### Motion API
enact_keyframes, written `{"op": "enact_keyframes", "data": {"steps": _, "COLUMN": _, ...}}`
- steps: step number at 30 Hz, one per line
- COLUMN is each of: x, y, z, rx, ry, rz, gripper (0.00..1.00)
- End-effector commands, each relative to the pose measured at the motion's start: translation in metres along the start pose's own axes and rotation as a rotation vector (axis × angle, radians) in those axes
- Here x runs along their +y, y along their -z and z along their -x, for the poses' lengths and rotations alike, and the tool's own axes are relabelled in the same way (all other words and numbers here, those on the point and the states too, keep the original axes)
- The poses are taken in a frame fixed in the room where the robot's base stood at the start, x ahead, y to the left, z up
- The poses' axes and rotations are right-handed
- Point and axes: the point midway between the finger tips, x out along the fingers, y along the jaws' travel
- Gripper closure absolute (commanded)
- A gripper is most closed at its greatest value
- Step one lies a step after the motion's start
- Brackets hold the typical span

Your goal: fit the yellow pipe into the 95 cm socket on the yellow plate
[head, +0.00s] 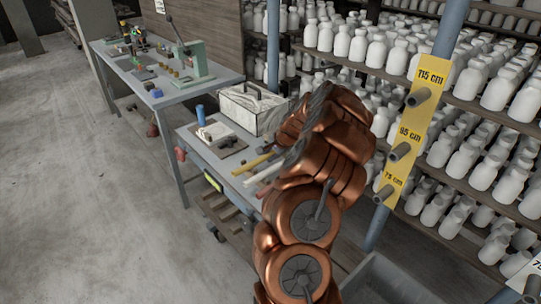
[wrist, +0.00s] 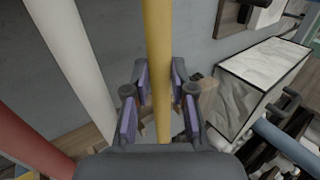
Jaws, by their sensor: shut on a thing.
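The yellow pipe (wrist: 158,40) runs lengthwise between the purple-padded fingers of my gripper (wrist: 160,82), which is shut on it. In the head view a short piece of the yellow pipe (head: 252,164) shows over the low bench; my copper-coloured arm hides the rest of it and my gripper. I cannot tell whether the pipe still touches the bench. The yellow plate (head: 429,77) is upright on a blue post at the right. Its 95 cm socket (head: 400,151), a grey tube, sits between the 115 cm socket (head: 418,97) and the 75 cm socket (head: 384,194). The 95 cm socket is apart from the pipe.
A white pipe (wrist: 72,65) and a red pipe (wrist: 30,138) lie left of the yellow one. A marbled box (head: 252,107) and blue cylinder (head: 200,115) stand on the low bench (head: 205,158). Shelves of white bottles fill the right. The floor at left is clear.

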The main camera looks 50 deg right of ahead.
Motion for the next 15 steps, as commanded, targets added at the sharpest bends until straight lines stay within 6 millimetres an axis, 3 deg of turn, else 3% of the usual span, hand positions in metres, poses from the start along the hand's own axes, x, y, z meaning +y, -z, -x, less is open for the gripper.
{"op": "enact_keyframes", "data": {"steps": 15, "x": -0.0051, "y": 0.0003, "z": 0.0078, "rx": -0.001, "ry": 0.0, "rz": 0.0, "gripper": 1.0}}
